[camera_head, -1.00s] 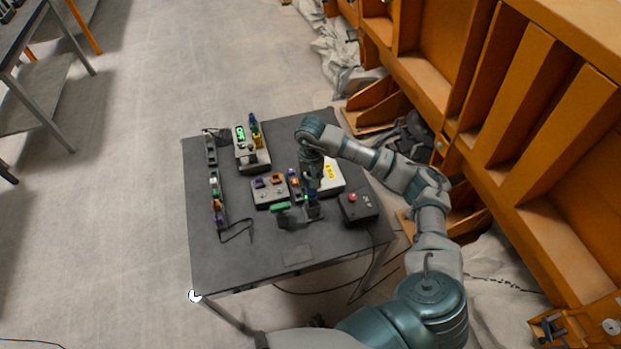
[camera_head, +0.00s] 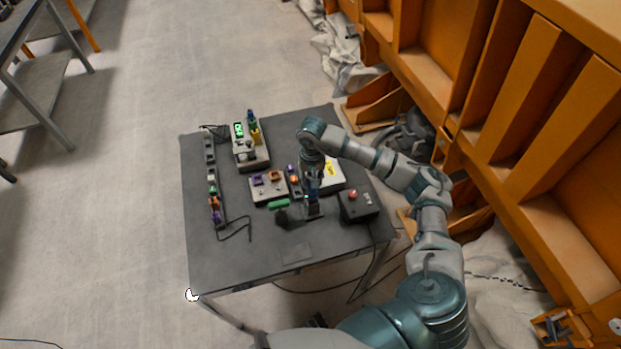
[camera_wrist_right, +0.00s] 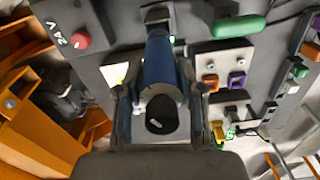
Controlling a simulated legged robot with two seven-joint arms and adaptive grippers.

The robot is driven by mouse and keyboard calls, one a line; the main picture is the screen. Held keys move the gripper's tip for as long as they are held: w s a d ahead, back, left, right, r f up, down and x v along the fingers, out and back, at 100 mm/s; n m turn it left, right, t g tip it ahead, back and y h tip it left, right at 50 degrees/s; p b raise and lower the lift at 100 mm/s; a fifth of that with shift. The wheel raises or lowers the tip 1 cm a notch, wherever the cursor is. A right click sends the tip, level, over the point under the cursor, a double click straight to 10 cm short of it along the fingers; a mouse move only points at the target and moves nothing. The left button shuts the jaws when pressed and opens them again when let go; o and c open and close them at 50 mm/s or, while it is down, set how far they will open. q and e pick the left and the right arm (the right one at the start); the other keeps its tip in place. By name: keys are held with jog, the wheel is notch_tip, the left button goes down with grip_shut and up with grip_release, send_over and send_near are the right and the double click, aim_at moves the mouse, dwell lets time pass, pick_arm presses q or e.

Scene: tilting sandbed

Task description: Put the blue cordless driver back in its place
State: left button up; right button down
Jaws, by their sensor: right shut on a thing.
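My right gripper (camera_head: 312,180) is over the right part of the dark table. It is shut on the blue cordless driver (camera_head: 312,199), which shows below the fingers. In the right wrist view the driver (camera_wrist_right: 158,65) lies between the two fingers (camera_wrist_right: 160,100), its dark round end facing the camera. Its far end reaches a dark block (camera_wrist_right: 157,14) at the table. I cannot tell whether the driver touches or sits in this block. My left gripper is not in view.
A box with a red button (camera_head: 357,205) stands right of the driver. A green cylinder (camera_head: 279,203) lies to the left.

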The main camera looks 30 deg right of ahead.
jog(key=shift+d+f+b, duration=0.15)
jog(key=shift+f+b, duration=0.2)
jog(key=shift+f, duration=0.1)
jog(key=shift+f+b, duration=0.3)
jog(key=shift+f, duration=0.05)
jog(key=c, duration=0.6)
grip_release()
jog(key=shift+c, duration=0.2)
jog(key=shift+o, duration=0.2)
jog(key=shift+f, duration=0.1)
jog(key=o, duration=0.4)
jog(key=shift+o, duration=0.2)
jog(key=shift+r, duration=0.2)
